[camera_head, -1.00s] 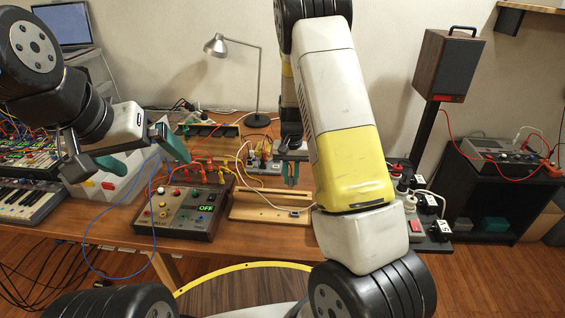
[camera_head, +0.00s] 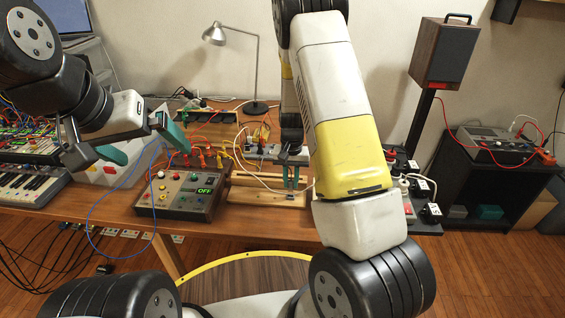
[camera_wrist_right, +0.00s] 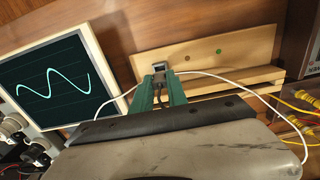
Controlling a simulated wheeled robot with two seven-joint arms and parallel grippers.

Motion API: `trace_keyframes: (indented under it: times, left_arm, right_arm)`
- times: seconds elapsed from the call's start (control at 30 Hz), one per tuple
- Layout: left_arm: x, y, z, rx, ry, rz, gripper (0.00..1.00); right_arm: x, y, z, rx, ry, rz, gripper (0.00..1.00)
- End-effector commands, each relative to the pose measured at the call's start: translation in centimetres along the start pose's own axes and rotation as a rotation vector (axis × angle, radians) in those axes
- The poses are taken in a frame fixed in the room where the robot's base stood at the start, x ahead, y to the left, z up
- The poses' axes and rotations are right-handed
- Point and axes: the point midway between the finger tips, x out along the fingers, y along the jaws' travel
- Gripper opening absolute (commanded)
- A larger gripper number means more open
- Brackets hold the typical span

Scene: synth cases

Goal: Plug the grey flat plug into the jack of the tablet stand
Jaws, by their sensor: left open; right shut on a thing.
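A wooden stand (camera_head: 250,197) is on the desk, right of the small knob box. In the right wrist view its light wood board (camera_wrist_right: 240,48) has a dark hole and a green hole in a row. My right gripper (camera_head: 291,178) is at the stand; its green fingers (camera_wrist_right: 160,95) are shut on a small grey plug (camera_wrist_right: 158,70). The plug's end is at the board's face, in line with the holes; I cannot tell whether it is inserted. White cable runs close to the fingers.
A knob box (camera_head: 180,195) with an OFF display and patch cables stands left of the wooden stand. A power strip with plugs (camera_head: 425,205) is at the desk's right end. A white-framed screen (camera_wrist_right: 60,75) shows a wave. A lamp (camera_head: 254,105) stands behind.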

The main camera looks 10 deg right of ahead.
Motion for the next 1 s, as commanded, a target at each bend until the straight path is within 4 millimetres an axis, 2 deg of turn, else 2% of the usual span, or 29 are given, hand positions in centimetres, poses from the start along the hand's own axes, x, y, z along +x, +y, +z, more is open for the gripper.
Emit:
trace_keyframes:
  times: [0.2,1.0]
  left_arm:
    - [0.00,0.00,0.00,0.000,0.000,0.000,1.00]
    - [0.00,0.00,0.00,0.000,0.000,0.000,1.00]
  right_arm:
    - [0.97,0.03,0.00,0.001,0.000,0.000,0.00]
    - [0.98,0.01,0.02,0.001,0.000,0.000,0.00]
